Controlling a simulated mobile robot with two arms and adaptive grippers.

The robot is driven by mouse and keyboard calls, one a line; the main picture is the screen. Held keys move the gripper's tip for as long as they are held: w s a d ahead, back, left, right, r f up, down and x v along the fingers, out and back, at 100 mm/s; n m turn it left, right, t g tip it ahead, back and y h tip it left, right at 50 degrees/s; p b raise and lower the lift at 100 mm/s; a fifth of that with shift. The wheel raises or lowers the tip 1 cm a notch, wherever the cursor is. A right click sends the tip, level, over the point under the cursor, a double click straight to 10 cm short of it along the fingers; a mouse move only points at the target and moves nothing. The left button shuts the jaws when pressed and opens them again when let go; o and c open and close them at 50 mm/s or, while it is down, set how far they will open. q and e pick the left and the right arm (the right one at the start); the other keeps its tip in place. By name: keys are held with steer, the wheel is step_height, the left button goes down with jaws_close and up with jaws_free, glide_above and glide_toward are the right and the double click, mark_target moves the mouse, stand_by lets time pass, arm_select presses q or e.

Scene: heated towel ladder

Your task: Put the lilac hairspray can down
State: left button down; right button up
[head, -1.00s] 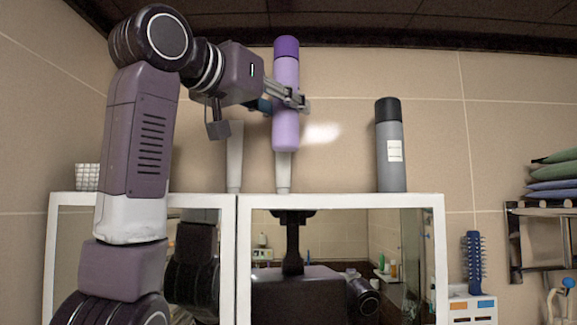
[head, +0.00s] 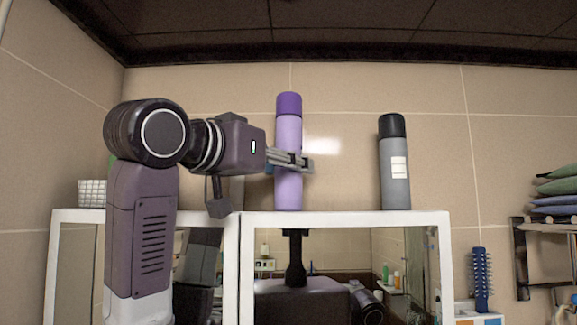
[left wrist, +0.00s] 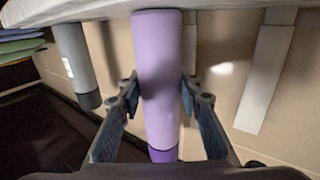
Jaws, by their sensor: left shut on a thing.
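The lilac hairspray can (head: 288,150), with a darker purple cap, is upright at the top of the mirror cabinet (head: 345,218). Its base is level with the cabinet's top edge; I cannot tell whether it touches. My left gripper (head: 300,163) is shut on the can around its middle. In the left wrist view, which is upside down, the fingers (left wrist: 157,95) lie on either side of the can (left wrist: 158,60), whose base end meets the white top (left wrist: 90,10). My right gripper is not in view.
A grey can with a black cap (head: 395,165) stands to the right on the cabinet. A pale tube (left wrist: 265,75) stands beside the lilac can, mostly hidden by my arm in the head view. A white basket (head: 92,193) is at far left. Cabinet top between the two cans is clear.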

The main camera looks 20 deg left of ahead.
arm_select(q)
steer(key=c, duration=1.8)
jaws_free()
steer(key=shift+f, duration=0.1)
steer(key=o, duration=0.4)
steer(key=shift+r, duration=0.2)
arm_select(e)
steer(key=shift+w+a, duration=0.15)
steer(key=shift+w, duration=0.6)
arm_select(q)
steer(key=b+v, duration=0.6)
steer(key=v, duration=0.6)
steer(key=shift+s+b, duration=0.1)
steer(key=shift+b, duration=0.25)
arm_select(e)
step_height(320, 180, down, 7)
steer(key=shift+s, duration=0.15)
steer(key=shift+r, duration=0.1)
